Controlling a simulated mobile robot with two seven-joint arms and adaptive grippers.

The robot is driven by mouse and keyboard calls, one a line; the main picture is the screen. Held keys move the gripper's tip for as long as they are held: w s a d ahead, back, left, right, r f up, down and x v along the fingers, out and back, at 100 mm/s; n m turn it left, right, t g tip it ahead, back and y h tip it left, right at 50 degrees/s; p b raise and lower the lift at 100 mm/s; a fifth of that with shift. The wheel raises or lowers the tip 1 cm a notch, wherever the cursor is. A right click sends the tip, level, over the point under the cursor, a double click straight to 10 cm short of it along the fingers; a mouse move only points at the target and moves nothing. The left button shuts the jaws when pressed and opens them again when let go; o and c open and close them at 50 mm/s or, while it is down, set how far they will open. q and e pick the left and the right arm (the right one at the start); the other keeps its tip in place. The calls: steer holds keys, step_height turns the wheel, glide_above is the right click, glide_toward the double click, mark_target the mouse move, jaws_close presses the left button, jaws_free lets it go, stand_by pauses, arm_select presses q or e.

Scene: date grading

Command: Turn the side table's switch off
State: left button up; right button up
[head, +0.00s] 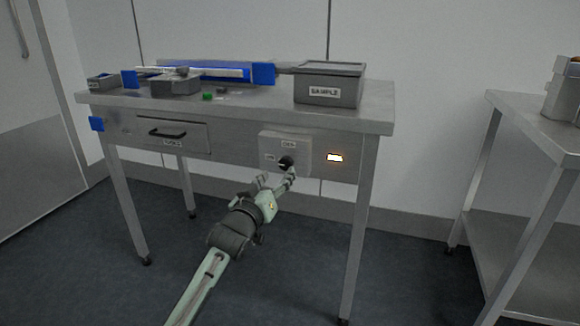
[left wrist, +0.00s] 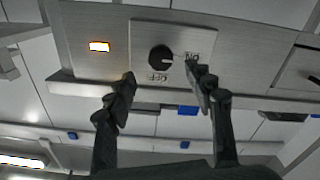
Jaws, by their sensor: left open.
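The side table's switch is a black round knob (head: 286,162) on a pale plate (head: 298,142) on the table's front. The knob also shows in the left wrist view (left wrist: 161,58), where the picture is upside down. A light mark on the knob points toward the "ON" label; the "OFF" label sits a quarter turn away. An indicator lamp (head: 335,157) beside the plate is lit; it also shows in the left wrist view (left wrist: 100,46). My left gripper (head: 277,179) is open just in front of the knob, its fingers apart on either side. I cannot tell whether they touch it.
The table top (head: 375,107) carries a grey box (head: 328,92) labelled "SAMPLE", a small tray (head: 175,85) and blue-ended equipment (head: 264,73). A drawer with a black handle (head: 167,134) is left of the switch. Another metal table (head: 520,110) stands at right.

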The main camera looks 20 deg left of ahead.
mark_target(285, 165)
arm_select(q)
steer(key=w, duration=0.6)
steer(key=shift+w+d, duration=0.1)
steer(key=shift+w, duration=0.3)
arm_select(e)
steer(key=shift+s+r, duration=0.15)
steer(key=shift+r, duration=0.05)
arm_select(q)
steer(key=shift+c, duration=0.5)
arm_select(e)
steer(key=shift+r, duration=0.1)
arm_select(q)
steer(key=c, duration=1.1)
steer(key=shift+o, duration=0.2)
